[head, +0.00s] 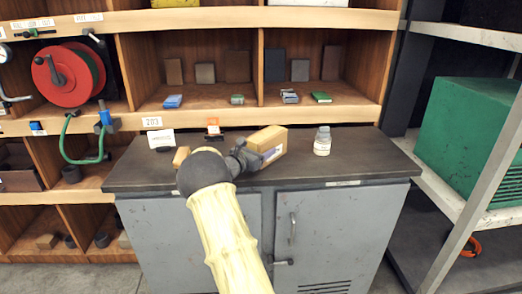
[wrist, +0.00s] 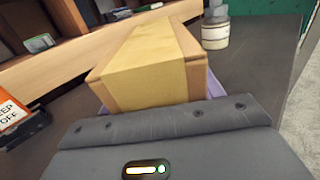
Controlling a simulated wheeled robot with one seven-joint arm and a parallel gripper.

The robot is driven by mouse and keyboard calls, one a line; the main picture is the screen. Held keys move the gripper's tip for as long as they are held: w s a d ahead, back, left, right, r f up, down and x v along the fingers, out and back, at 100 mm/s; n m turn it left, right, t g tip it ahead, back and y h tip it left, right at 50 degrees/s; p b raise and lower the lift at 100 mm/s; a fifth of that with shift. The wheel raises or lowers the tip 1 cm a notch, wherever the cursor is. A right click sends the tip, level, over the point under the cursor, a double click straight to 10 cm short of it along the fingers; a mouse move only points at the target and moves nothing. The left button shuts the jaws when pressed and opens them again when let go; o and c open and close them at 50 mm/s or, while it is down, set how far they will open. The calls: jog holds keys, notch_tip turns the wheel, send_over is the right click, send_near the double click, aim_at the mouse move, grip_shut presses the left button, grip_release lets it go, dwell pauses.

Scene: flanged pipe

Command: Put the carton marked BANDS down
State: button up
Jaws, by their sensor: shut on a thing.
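A tan carton (head: 266,139) with a pale purple patch on its side is at the end of my gripper (head: 243,157), above or on the dark cabinet top (head: 370,158). My gripper is shut on it. The wrist view shows the carton (wrist: 150,60) close up, with a yellowish tape band along its top, just beyond my dark gripper (wrist: 170,115). Its lettering is not readable. I cannot tell whether its underside touches the cabinet top. The fingertips are mostly hidden.
A white-labelled jar (head: 322,141) stands right of the carton. A smaller tan block (head: 181,156) is left of my arm. A small orange-and-white sign (head: 213,127) stands behind, near a white card (head: 161,140). The cabinet top is clear right of the jar. Wooden shelves (head: 260,112) rise behind.

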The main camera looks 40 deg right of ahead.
jog(key=shift+r, duration=0.15)
jog(key=o, duration=1.3)
jog(key=shift+w+f, duration=0.1)
jog(key=shift+f, duration=0.1)
jog(key=shift+c, duration=0.2)
jog(key=shift+w+a, duration=0.1)
jog(key=shift+a, duration=0.1)
jog(key=shift+s+r, duration=0.15)
jog(key=shift+s, duration=0.05)
jog(key=v, duration=1.1)
jog(key=shift+s+a, duration=0.2)
jog(key=shift+a, duration=0.15)
